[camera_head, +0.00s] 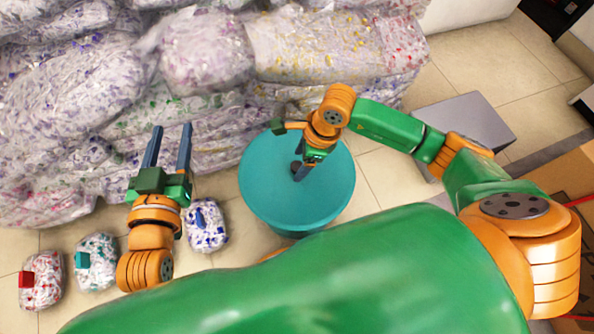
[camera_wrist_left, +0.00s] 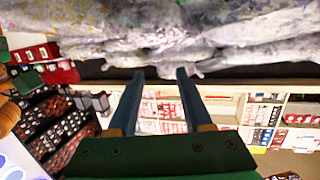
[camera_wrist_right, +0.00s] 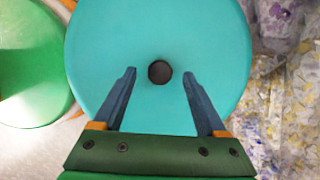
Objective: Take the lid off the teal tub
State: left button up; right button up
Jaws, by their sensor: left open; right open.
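The teal tub (camera_head: 290,235) stands on the floor at the centre of the head view, with its round teal lid (camera_head: 262,190) on top. The lid also fills much of the right wrist view (camera_wrist_right: 205,35). A dark round knob (camera_wrist_right: 159,72) sits at the lid's middle. My right gripper (camera_head: 299,172) is open over the lid, pointing down. In the right wrist view its fingertips lie on either side of the knob, apart from it; their height above the lid is hard to tell. My left gripper (camera_head: 171,129) is open and empty, left of the tub.
Large clear bags of coloured scraps (camera_head: 200,50) are piled behind and left of the tub. Small bags with blue (camera_head: 206,228), teal (camera_head: 98,265) and red (camera_head: 42,280) bits sit on the floor at left. A grey box (camera_head: 470,118) stands at right. Tiled floor shows between.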

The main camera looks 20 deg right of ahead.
jog(key=shift+a+f, duration=0.2)
jog(key=shift+f, duration=0.5)
grip_shut()
pick_arm(q)
jog(key=r+t, duration=0.2)
jog(key=r, duration=0.1)
jog(key=r+h, duration=0.1)
jog(key=r, duration=0.1)
jog(key=shift+w+d+t, duration=0.1)
jog(key=shift+d+t, duration=0.2)
jog(key=shift+t, duration=0.1)
pick_arm(e)
jog(key=shift+w, duration=0.1)
pick_arm(q)
jog(key=shift+f, duration=0.1)
pick_arm(e)
jog(key=shift+r, duration=0.1)
